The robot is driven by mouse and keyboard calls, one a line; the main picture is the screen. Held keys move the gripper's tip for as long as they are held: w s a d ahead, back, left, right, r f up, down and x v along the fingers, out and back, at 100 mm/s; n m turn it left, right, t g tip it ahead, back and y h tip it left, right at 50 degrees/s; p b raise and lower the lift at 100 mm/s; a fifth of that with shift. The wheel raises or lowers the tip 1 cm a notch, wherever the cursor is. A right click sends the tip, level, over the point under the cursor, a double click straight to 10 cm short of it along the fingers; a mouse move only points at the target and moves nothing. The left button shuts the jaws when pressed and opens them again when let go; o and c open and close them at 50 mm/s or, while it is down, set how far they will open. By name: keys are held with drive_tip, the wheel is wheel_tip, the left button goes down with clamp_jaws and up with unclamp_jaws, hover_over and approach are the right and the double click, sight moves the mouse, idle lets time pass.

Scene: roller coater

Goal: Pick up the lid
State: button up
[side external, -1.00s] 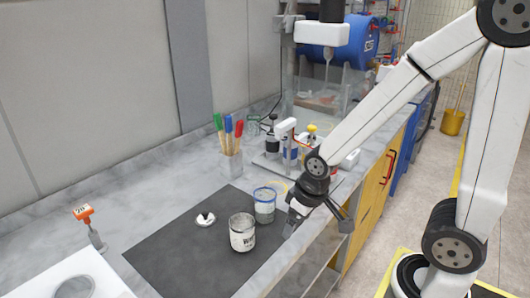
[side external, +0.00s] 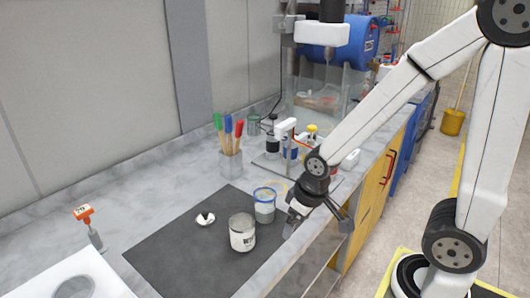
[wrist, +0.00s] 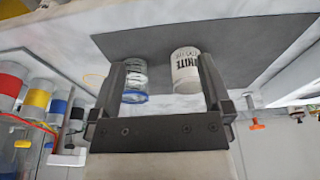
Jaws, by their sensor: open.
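The lid (side external: 205,219), which looks like a small white disc with a black part on top, lies on the dark mat (side external: 165,253) in the side view. It stands left of the white labelled can (side external: 242,233) and the clear blue-rimmed cup (side external: 264,206). My gripper (side external: 292,222) is at the counter's front edge, right of the cup and apart from the lid. In the wrist view my gripper (wrist: 162,75) is open, its fingers spread and nothing held between them. The cup (wrist: 134,75) and can (wrist: 186,72) show beyond the fingers; I cannot make out the lid there.
The cup and can stand between my gripper and the lid. A holder with colored-handled brushes (side external: 230,160) stands behind the mat. An orange-handled tool (side external: 91,232) is at the left. Bottles (side external: 290,148) stand at the back right. The mat's left part is clear.

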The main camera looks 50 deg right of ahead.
drive_tip(key=c, duration=0.4)
drive_tip(key=n+g+y, duration=0.3)
drive_tip(key=n+y, duration=0.2)
drive_tip(key=n, duration=1.3)
approach(206, 211)
drive_tip(key=x, duration=0.2)
drive_tip(key=shift+h, duration=0.3)
drive_tip(key=shift+a+x, duration=0.15)
drive_tip(key=shift+x, duration=1.85)
drive_tip(key=shift+a+x, duration=0.15)
drive_tip(key=shift+x, duration=1.85)
drive_tip(key=shift+r, duration=0.15)
clamp_jaws()
